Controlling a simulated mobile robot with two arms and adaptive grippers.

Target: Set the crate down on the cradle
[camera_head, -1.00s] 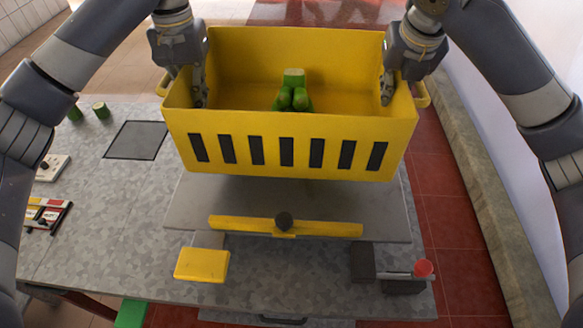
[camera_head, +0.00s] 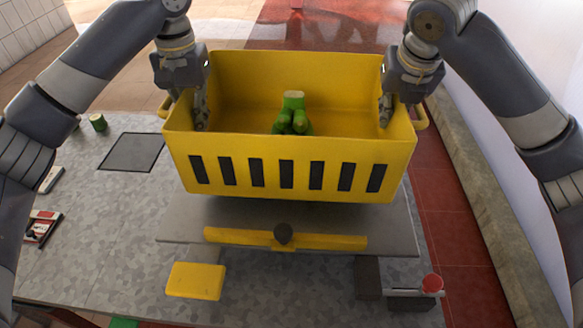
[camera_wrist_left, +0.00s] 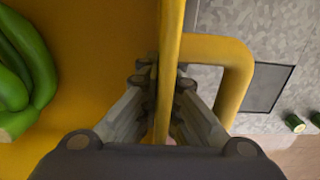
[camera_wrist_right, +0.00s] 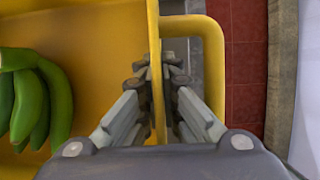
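The yellow crate (camera_head: 290,150) hangs level between my two grippers, with a bunch of green bananas (camera_head: 293,115) inside. My left gripper (camera_head: 201,112) is shut on its left wall, beside the handle; the left wrist view shows the fingers on both sides of the wall (camera_wrist_left: 162,88). My right gripper (camera_head: 386,110) is shut on the right wall, as the right wrist view also shows (camera_wrist_right: 156,80). The cradle seems to be the grey plate (camera_head: 185,225) with a yellow front bar, below the crate. A dark shadow lies under the crate; I cannot tell whether they touch.
A yellow block (camera_head: 195,281) and a red knob (camera_head: 432,283) sit in front of the plate on the speckled table (camera_head: 75,250). A dark square panel (camera_head: 132,152) and a cut green stem piece (camera_head: 98,122) lie at the left. A wall runs along the right.

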